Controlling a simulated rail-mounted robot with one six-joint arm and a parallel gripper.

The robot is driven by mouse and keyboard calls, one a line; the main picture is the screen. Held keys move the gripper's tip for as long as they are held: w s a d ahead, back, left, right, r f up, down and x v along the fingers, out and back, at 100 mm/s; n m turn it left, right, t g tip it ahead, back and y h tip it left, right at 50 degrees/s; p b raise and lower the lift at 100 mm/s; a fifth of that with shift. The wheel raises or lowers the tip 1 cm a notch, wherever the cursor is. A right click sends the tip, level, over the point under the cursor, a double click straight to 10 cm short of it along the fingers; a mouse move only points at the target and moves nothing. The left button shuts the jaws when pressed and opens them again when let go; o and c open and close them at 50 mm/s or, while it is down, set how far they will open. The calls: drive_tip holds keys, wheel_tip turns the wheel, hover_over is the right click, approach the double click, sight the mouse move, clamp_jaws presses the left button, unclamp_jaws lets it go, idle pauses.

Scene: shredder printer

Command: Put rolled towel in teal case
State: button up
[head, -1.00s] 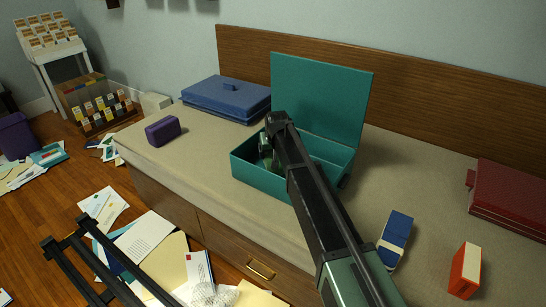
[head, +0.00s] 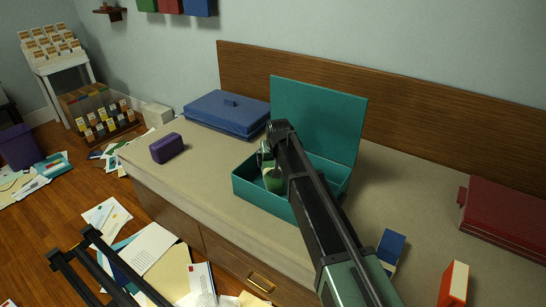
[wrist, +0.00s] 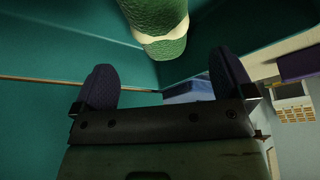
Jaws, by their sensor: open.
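The teal case (head: 262,198) sits on the bench top with its lid (head: 318,118) standing open at the back. A green rolled towel with a cream band (wrist: 165,25) shows in the wrist view, just beyond my fingertips and against the teal walls. In the head view a green piece that looks like the towel (head: 273,181) shows inside the case opening, partly hidden by my arm. My gripper (wrist: 163,85) is open, its two dark fingers spread and no towel between them. Whether the towel rests on the case floor is hidden.
A closed blue case (head: 228,113) and a purple block (head: 167,148) are left of the teal case. A blue-and-white item (head: 391,247), an orange-and-white item (head: 453,285) and a red case (head: 505,220) lie to the right. Papers (head: 150,250) litter the floor.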

drive_tip(key=p+v, duration=0.2)
drive_tip(key=v, duration=0.2)
drive_tip(key=shift+s+r, duration=0.15)
drive_tip(key=shift+r, duration=0.1)
drive_tip(key=shift+f, duration=0.1)
drive_tip(key=s+d+m+g, duration=0.1)
drive_tip(key=s+d, duration=0.6)
drive_tip(key=s, duration=0.3)
drive_tip(key=s+d+f+m+g, duration=0.1)
drive_tip(key=s+d, duration=0.7)
drive_tip(key=s, duration=0.3)
drive_tip(key=s+d+m+g+h, duration=0.1)
drive_tip(key=s+d+g, duration=0.1)
drive_tip(key=s+d, duration=0.6)
drive_tip(key=s, duration=0.3)
drive_tip(key=shift+f, duration=0.15)
